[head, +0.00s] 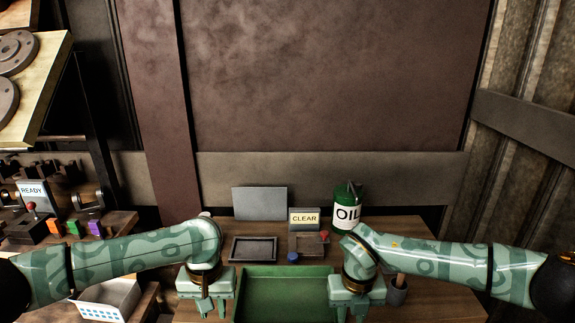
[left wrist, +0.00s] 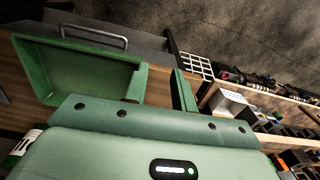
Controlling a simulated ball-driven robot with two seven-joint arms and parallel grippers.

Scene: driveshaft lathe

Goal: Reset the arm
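My left gripper (head: 213,308) hangs pointing down over the left front of the workbench, left of the green tray. Its two fingers stand apart with nothing seen between them. In the left wrist view its fingers (left wrist: 160,88) also show apart, with the green tray beside them. My right gripper (head: 351,313) points down at the tray's right side. Its fingers are apart and it looks empty. Both arms are bent in from the sides, and the right fingertips are near the lower picture edge.
The green tray (head: 285,275) looks empty. Behind it are a dark shallow tray (head: 253,249), a CLEAR sign (head: 304,219), a grey panel (head: 259,203) and a green OIL can (head: 346,211). A dark cup (head: 397,291) stands right. A white basket (head: 108,299) and a cluttered READY bench (head: 32,193) are left.

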